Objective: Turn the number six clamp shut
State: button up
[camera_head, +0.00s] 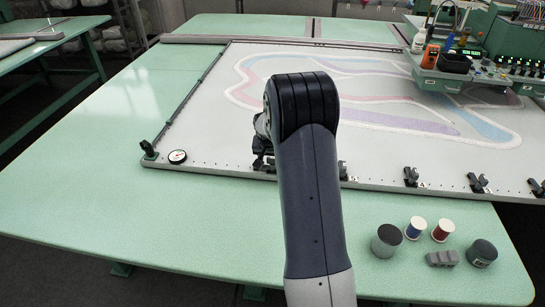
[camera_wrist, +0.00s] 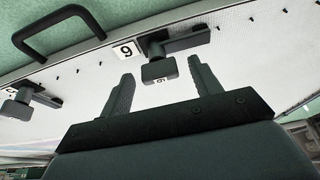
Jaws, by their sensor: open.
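The number six clamp (camera_wrist: 160,48) is a dark clamp on the edge of the white frame, beside a white number plate (camera_wrist: 125,50) in the wrist view. Its dark arm reaches to the right in that view, and a small block bearing a number hangs toward my gripper. I cannot tell whether the clamp is shut. My gripper (camera_wrist: 162,72) is open, with one finger on each side of this block; contact is not clear. In the head view, my arm hides most of the gripper and the clamp.
Further clamps (camera_head: 411,177) line the near edge of the frame (camera_head: 215,160). A dial gauge (camera_head: 177,156) sits at its left corner. Spools (camera_head: 415,228) and jars (camera_head: 386,240) stand at the table's front right. A black handle (camera_wrist: 60,30) shows in the wrist view. The left tabletop is clear.

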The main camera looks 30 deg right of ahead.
jog(key=shift+c, duration=0.2)
jog(key=c, duration=1)
jog(key=shift+o, duration=0.2)
